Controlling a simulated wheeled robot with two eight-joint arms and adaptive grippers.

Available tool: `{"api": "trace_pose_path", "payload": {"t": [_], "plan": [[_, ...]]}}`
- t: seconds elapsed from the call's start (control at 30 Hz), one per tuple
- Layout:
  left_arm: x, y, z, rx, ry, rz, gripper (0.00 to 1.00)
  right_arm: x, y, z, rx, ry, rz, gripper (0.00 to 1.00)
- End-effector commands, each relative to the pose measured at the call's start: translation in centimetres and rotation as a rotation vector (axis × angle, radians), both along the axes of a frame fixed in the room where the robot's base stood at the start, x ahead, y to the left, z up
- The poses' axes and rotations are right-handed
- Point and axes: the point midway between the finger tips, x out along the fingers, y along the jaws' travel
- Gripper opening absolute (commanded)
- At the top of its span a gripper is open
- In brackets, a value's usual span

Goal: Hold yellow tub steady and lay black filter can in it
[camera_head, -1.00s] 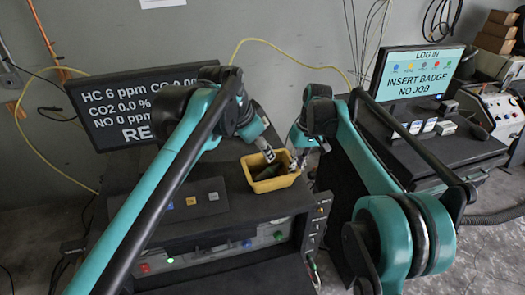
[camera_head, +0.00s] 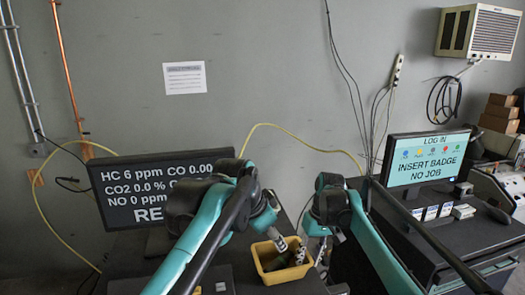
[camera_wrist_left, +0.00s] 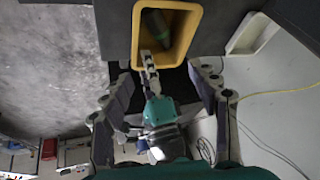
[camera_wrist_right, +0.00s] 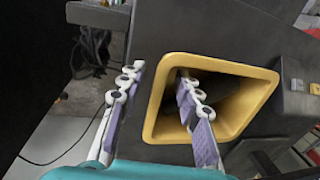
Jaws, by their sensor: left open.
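The yellow tub (camera_head: 262,271) stands on the dark cabinet top; it also shows in the left wrist view (camera_wrist_left: 196,25) and the right wrist view (camera_wrist_right: 255,95). The black filter can (camera_wrist_left: 158,30) lies inside the tub, tilted, partly hidden by its walls. In the head view the right gripper (camera_head: 312,256) is at the tub's right rim.
A lit login monitor (camera_head: 430,160) stands on a second dark cabinet at the right. Yellow hose (camera_head: 290,137) and cables run along the wall. Both arms fill the space around the tub.

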Motion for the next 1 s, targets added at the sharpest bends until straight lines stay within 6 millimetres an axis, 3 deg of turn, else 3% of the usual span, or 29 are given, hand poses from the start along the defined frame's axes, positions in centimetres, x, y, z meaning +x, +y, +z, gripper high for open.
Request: {"api": "trace_pose_path", "payload": {"t": [0.17,0.5,0.73,0.87,1.0], "plan": [[0.0,0.0,0.0,0.0,0.0,0.0,0.6,0.1,-0.4,2.4,0.0,0.0,-0.001,0.34],[0.0,0.0,0.0,0.0,0.0,0.0,0.6,0.5,-1.6,9.5,0.0,0.0,-0.001,0.34],[-0.1,0.2,-0.1,-0.001,0.001,0.006,0.6,0.4,-2.0,11.5,-0.002,-0.003,-0.002,0.34],[-1.1,1.8,-0.8,-0.012,0.002,0.061,0.6,-0.9,-2.0,12.0,-0.013,-0.038,-0.022,0.34],[-3.5,5.3,-2.8,-0.039,0.005,0.188,0.6,-4.2,-2.2,11.9,-0.036,-0.124,-0.069,0.34]]}}
